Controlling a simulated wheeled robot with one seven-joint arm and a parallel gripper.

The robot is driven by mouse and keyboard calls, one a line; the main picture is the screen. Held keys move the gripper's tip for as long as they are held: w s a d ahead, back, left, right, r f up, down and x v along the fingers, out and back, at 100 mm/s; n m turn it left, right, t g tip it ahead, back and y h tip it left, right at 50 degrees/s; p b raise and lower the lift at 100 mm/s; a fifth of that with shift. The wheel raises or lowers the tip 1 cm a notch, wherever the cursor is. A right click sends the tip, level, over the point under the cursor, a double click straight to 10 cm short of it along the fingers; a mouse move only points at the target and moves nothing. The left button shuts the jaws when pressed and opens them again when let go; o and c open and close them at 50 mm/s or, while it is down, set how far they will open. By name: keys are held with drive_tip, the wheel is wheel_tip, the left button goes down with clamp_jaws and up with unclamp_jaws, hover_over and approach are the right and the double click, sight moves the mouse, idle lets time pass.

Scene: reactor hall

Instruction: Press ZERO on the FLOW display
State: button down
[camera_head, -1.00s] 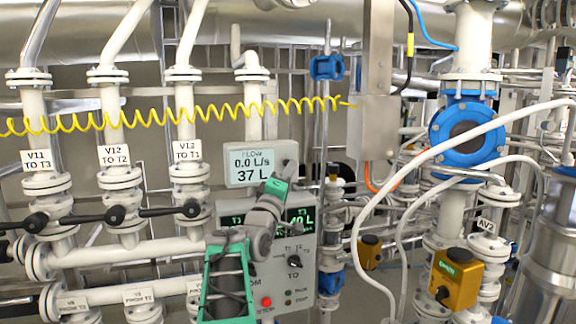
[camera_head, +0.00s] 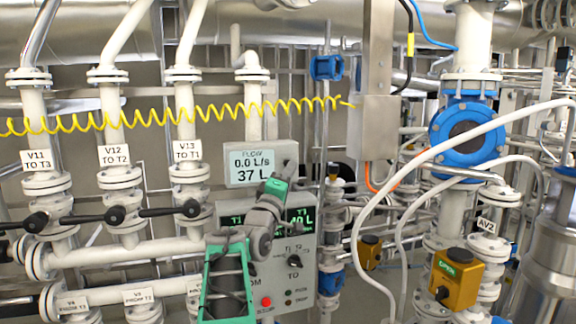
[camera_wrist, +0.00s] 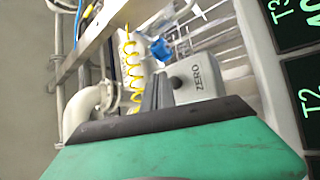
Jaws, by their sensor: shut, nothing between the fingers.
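The FLOW display (camera_head: 250,164) is a grey box with a pale screen reading 0.0 L/s and 37 L. It is mounted above a grey control panel in the head view. My gripper (camera_head: 289,170) is at the right part of this box, with its green body just below. In the wrist view, the dark fingers of my gripper (camera_wrist: 158,88) are together and empty. They point at the grey box face beside the word ZERO (camera_wrist: 205,76).
The control panel (camera_head: 308,230) below has dark T-level screens, a selector knob (camera_head: 294,262) and a red button (camera_head: 266,301). A yellow coiled cable (camera_head: 215,112) hangs above the display. White pipes with black valve levers stand left; a grey box (camera_head: 376,128) stands right.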

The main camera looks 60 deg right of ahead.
drive_tip(key=shift+w+d, duration=0.3)
drive_tip(key=shift+w+d, duration=0.3)
drive_tip(key=shift+w, duration=0.05)
idle(0.8)
drive_tip(key=shift+s+a+b, duration=0.65)
drive_tip(key=shift+b, duration=0.1)
drive_tip(key=s+a+b, duration=0.3)
drive_tip(key=shift+s+a, duration=0.25)
idle(0.3)
